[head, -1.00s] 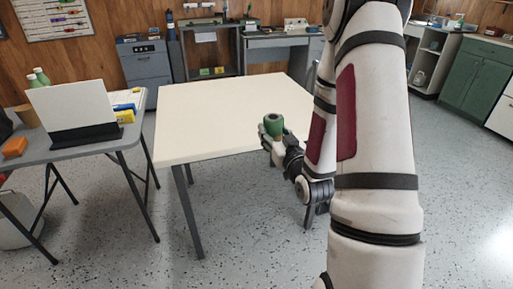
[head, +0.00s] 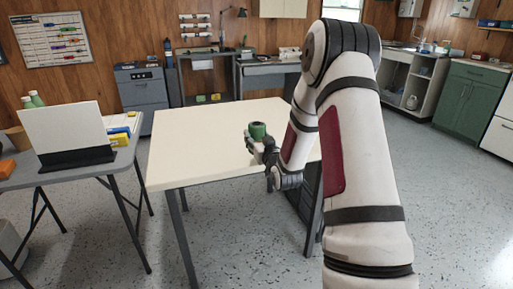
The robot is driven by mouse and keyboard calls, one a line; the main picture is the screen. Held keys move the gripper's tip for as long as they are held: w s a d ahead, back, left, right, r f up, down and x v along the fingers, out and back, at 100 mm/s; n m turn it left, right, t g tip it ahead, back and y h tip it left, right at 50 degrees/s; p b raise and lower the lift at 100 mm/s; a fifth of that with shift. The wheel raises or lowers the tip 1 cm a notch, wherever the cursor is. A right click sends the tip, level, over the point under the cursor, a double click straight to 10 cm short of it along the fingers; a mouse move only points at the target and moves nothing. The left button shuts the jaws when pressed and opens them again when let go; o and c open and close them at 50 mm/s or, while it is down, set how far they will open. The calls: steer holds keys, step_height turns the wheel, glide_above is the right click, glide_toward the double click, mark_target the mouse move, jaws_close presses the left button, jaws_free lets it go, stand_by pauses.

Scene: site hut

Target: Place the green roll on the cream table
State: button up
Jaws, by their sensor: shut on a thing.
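The green roll (head: 258,131) is upright in my gripper (head: 256,143), which is shut on it. In the head view the roll shows against the right part of the cream table (head: 195,143). I cannot tell whether the roll's underside touches the tabletop, because my gripper hides it. The visible tabletop is bare. My arm covers the table's right side.
A grey folding table (head: 112,168) stands at the left with a white board (head: 68,128) and a yellow item (head: 118,139) on it. A grey desk (head: 272,61) and a dark shelf unit (head: 208,75) stand behind the cream table. Speckled floor lies in front.

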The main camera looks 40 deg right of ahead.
steer(key=shift+w, duration=0.3)
steer(key=shift+d+f, duration=0.1)
steer(key=shift+f, duration=0.15)
steer(key=shift+f+b, duration=0.45)
steer(key=shift+f, duration=1.05)
steer(key=shift+f, duration=0.1)
steer(key=o, duration=1.2)
steer(key=shift+o, duration=0.2)
